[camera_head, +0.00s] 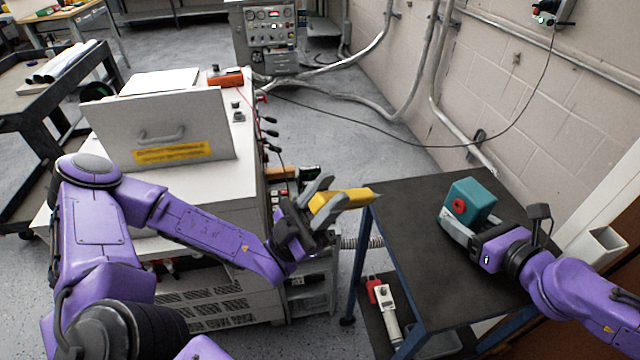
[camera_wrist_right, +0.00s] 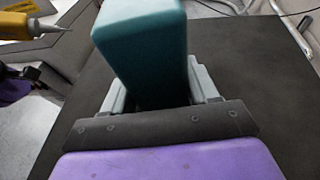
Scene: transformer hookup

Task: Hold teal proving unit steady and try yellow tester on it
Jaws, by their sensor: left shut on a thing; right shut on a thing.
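The teal proving unit (camera_head: 473,199) is a box with a red round socket on its left face. It is at the dark table (camera_head: 404,197) on the right. My right gripper (camera_head: 459,232) is shut on the proving unit, which also fills the middle of the right wrist view (camera_wrist_right: 142,45). My left gripper (camera_head: 314,200) is shut on the yellow tester (camera_head: 342,199), whose pointed tip faces right toward the table. The tester tip (camera_wrist_right: 52,28) also shows at the upper left of the right wrist view. The tester and the proving unit are clearly apart.
A white cabinet (camera_head: 160,97) with a raised panel stands at left, with cables and switches on its right side. A lower shelf under the table holds a red and white device (camera_head: 388,312). The tabletop left of the proving unit is clear.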

